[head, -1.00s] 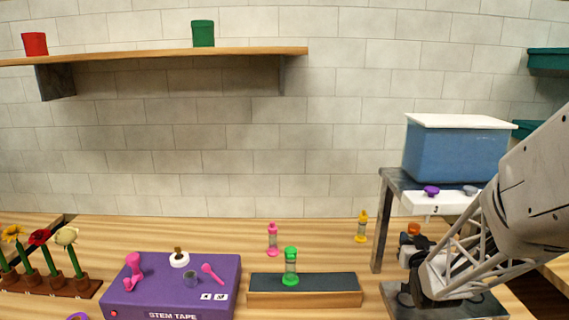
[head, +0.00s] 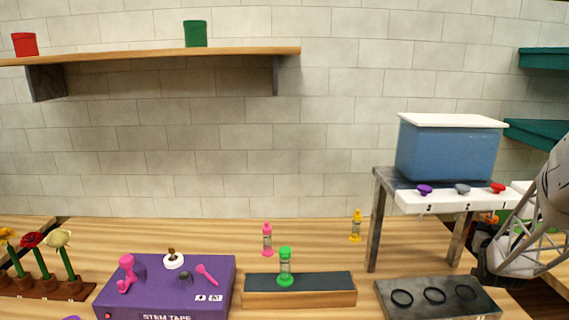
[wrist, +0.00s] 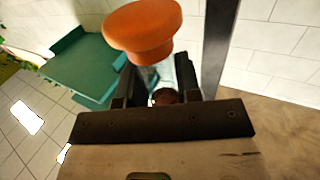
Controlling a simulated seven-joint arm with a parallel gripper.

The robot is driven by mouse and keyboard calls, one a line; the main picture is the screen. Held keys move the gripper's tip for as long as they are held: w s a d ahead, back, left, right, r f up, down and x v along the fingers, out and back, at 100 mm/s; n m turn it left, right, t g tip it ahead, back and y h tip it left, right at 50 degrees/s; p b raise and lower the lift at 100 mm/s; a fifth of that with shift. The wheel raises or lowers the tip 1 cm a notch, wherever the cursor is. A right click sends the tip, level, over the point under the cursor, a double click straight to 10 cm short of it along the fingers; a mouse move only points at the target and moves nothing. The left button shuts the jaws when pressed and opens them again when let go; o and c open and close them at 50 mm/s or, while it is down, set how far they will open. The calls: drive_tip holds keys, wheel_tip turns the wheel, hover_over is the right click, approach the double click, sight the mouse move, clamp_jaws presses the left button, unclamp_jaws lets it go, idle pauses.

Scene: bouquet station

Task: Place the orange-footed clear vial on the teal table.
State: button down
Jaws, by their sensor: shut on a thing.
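The orange-footed clear vial is held in my gripper. In the wrist view its orange foot (wrist: 143,28) points up towards the camera's top edge, and its clear body (wrist: 160,76) shows between the two dark fingers. My gripper (wrist: 160,88) is shut on it. In the head view a small bit of the orange foot (head: 491,218) shows at the right, beside my arm; the rest of the vial is hidden. A teal table-like surface (wrist: 85,65) is at the left of the wrist view, apart from the vial.
A stand with a blue tank (head: 450,153) and coloured knobs is left of my arm. A grey block with black rings (head: 435,297) lies in front of it. Green (head: 285,270), pink (head: 267,240) and yellow (head: 356,227) vials stand further left. Teal shelves (head: 545,62) are at upper right.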

drive_tip(key=s+d+r+m+g+h, duration=0.1)
drive_tip(key=s+d+m+g+h, duration=0.1)
drive_tip(key=d, duration=1.6)
drive_tip(key=shift+s+d+m+h, duration=0.35)
drive_tip(key=shift+s+h, duration=0.35)
drive_tip(key=shift+s, duration=0.4)
drive_tip(key=shift+d, duration=0.1)
